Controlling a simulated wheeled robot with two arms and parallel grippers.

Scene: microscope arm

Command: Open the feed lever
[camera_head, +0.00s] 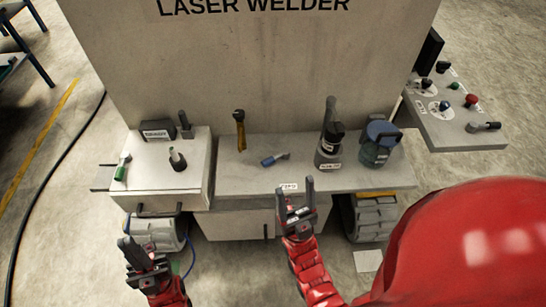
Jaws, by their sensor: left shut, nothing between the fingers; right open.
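No label that I can read names the feed lever, so I cannot tell which control it is. The lever-like parts are a green-handled one (122,167) at the left of the bench, a yellow and black upright one (240,132) at the back panel, and a blue-handled one (274,160) lying low on the middle top. My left gripper (140,254) is shut and empty, low in front of the bench's left part. My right gripper (296,192) is open and empty, fingers up, at the bench's front edge, apart from the blue-handled lever.
A black-knobbed control (177,159) stands on the raised left box. A dark microscope-like device (330,142) and a blue-topped jar (379,146) stand at the right. A side panel (440,128) carries several knobs. A red rounded body covers the lower right.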

